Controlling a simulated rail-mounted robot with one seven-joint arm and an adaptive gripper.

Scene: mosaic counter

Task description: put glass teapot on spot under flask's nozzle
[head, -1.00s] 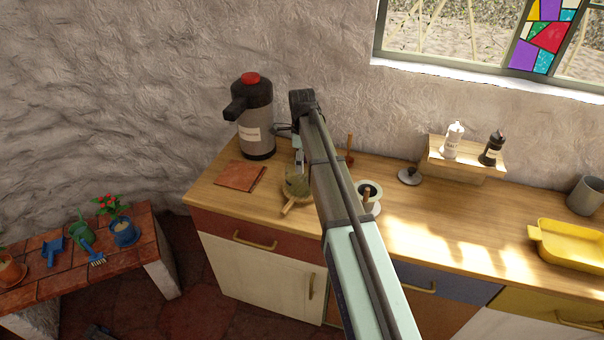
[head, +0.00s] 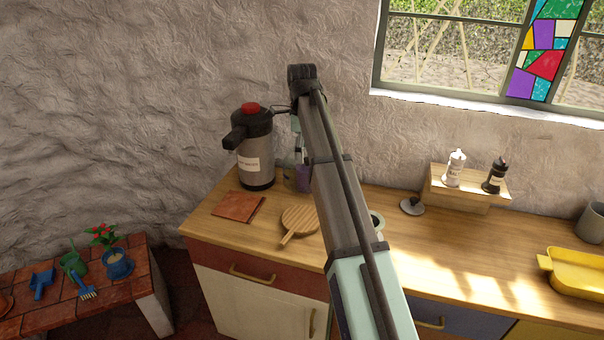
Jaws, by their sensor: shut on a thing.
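The flask (head: 255,165) is a grey and black pump flask with a red top, standing at the back left of the counter. Its dark nozzle (head: 235,140) points left and forward. A reddish-brown square tile (head: 238,207) lies on the counter below and in front of the nozzle, bare. The glass teapot (head: 289,174) is clear and only partly visible, just right of the flask and raised above the counter. My gripper (head: 298,155) is shut on it; the fingers are largely hidden by my arm.
A round wooden board with a handle (head: 299,221) lies empty right of the tile. A pale cup (head: 377,222) is mostly hidden behind my arm. A shelf (head: 468,188) with two bottles and a yellow tray (head: 575,272) are farther right.

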